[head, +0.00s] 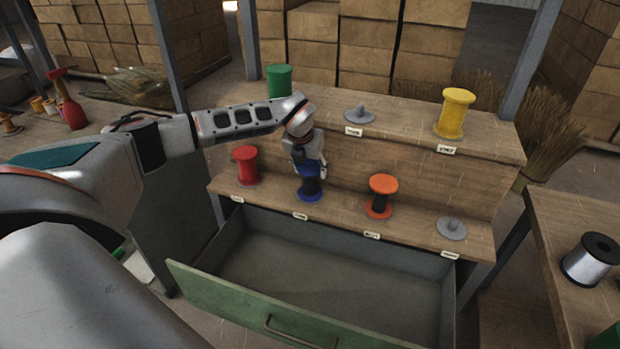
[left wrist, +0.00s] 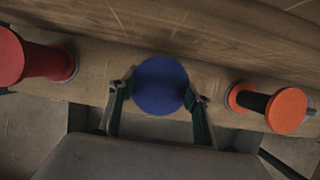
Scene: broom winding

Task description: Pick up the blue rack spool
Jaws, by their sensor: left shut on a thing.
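The blue rack spool (head: 309,194) stands upright on the lower shelf of the wooden rack, between a red spool and an orange one. Its round blue top shows in the left wrist view (left wrist: 162,86). My left gripper (head: 310,172) reaches down over it from above, with a finger on either side of the spool in the left wrist view (left wrist: 160,100). The fingers are shut on the spool. The gripper hides part of the spool's upper end in the head view. My right gripper is not in view.
The red spool (head: 246,166) and orange spool (head: 381,196) stand close on either side. Green (head: 279,82) and yellow (head: 454,113) spools stand on the upper shelf. An empty peg (head: 452,229) is at the lower right. An open drawer (head: 268,327) juts out below.

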